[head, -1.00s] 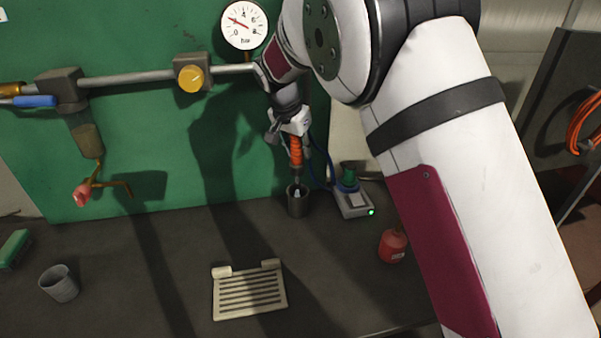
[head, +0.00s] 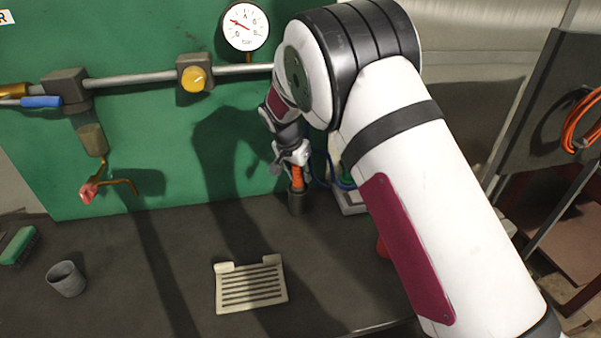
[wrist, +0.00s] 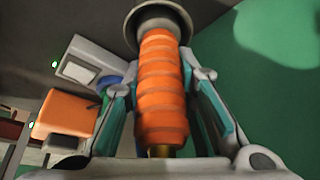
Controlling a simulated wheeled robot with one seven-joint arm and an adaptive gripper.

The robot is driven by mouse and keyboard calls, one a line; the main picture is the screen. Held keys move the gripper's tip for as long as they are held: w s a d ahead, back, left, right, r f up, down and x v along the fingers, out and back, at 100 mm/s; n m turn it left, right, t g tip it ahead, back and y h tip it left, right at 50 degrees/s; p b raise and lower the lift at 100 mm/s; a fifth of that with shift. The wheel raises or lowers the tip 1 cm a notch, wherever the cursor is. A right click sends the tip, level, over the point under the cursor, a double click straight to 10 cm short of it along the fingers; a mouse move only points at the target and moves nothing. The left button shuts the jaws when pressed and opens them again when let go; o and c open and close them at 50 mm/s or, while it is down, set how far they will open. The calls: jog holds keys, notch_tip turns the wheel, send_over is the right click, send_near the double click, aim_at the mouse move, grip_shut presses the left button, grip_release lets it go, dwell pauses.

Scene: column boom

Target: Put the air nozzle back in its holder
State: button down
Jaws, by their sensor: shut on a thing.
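The air nozzle has an orange ribbed grip (wrist: 162,95), which also shows in the head view (head: 297,178). My gripper (head: 294,160) is shut on this grip; in the wrist view its fingers (wrist: 162,85) stand on either side of it. The holder is a dark grey cup (head: 297,204) on the bench by the green panel, and its rim also shows in the wrist view (wrist: 133,30). The nozzle is roughly upright, with its lower end inside the cup. How deep the tip sits is hidden.
A grey device (head: 352,203) stands just right of the cup, partly behind my arm. A beige slotted plate (head: 250,288), a grey cup (head: 67,279) and a green brush (head: 18,246) lie on the bench. A pipe with a gauge (head: 245,27) runs above.

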jog(key=shift+f, duration=0.1)
jog(key=c, duration=1.3)
grip_release()
